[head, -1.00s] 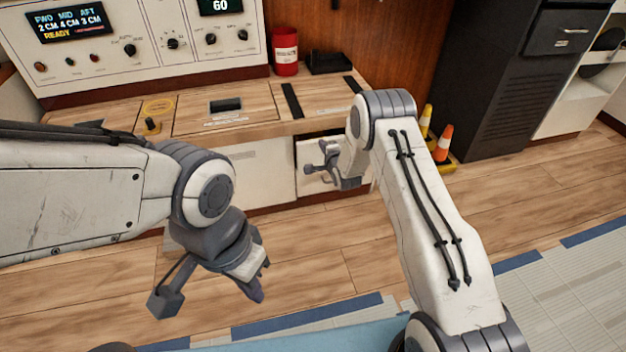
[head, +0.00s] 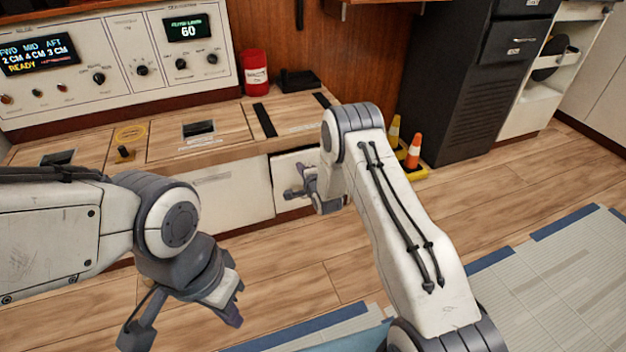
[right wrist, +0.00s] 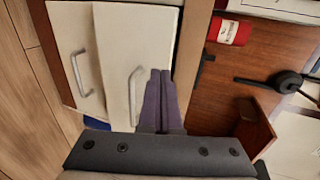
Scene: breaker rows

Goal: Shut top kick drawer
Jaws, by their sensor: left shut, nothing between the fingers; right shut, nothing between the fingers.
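The kick drawers are white fronts low under the wooden counter. In the head view the top drawer front (head: 290,160) is partly hidden by my right gripper (head: 292,191). In the right wrist view, turned sideways, the top drawer (right wrist: 118,45) is the right-hand front, with a metal handle (right wrist: 135,95). It seems to stand out past the lower drawer (right wrist: 72,30), which has its own handle (right wrist: 80,73). My right gripper (right wrist: 160,75) is shut and empty, its fingers over the top drawer's counter-side edge; contact is unclear. My left gripper (head: 233,303) is shut and empty over the floor.
The wooden counter (head: 190,145) with a control panel (head: 120,50) stands above the drawers. A red canister (head: 255,73) is on it. Traffic cones (head: 413,152) and a black cabinet (head: 465,90) stand to the right. The floor between is clear.

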